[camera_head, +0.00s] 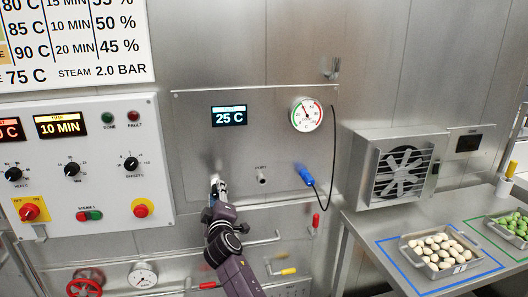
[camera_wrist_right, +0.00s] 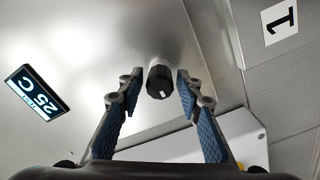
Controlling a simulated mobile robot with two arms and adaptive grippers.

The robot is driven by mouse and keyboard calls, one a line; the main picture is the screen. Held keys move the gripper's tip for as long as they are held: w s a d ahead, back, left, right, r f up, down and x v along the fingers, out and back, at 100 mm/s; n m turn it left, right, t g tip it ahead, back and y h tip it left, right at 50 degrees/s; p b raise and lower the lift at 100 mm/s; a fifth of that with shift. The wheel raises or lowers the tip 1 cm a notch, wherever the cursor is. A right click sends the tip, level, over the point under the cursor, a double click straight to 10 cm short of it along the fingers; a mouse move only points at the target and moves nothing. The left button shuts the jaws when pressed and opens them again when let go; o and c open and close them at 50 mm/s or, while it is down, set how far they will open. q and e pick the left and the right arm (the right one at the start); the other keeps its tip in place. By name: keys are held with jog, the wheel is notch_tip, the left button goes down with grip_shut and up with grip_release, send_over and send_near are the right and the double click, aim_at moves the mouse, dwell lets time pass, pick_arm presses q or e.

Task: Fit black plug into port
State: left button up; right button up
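My right gripper (camera_head: 217,182) is raised in front of the steel panel, left of a small round metal port (camera_head: 262,179). In the right wrist view, the right gripper (camera_wrist_right: 158,76) is open. A short black cylinder (camera_wrist_right: 160,82), which may be the black plug, sits between its fingers with gaps on both sides. It stands out from the steel surface; the gripper hides most of it in the head view. A blue connector (camera_head: 304,174) with a black cable hangs at the panel's right side. My left gripper is not in view.
The panel carries a display (camera_head: 229,116) reading 25 C and a round gauge (camera_head: 307,115). A control box (camera_head: 85,165) with knobs is at left. Handles and valves lie below. At right are a fan unit (camera_head: 395,170) and a table with a food tray (camera_head: 405,246).

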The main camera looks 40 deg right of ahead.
grip_shut()
jog(key=shift+p+v, duration=0.3)
jog(key=shift+v, duration=0.45)
dwell(0.8)
jog(key=shift+p+v, duration=0.35)
jog(key=shift+v, duration=0.85)
jog(key=shift+p+v, duration=0.3)
jog(key=shift+v, duration=1.15)
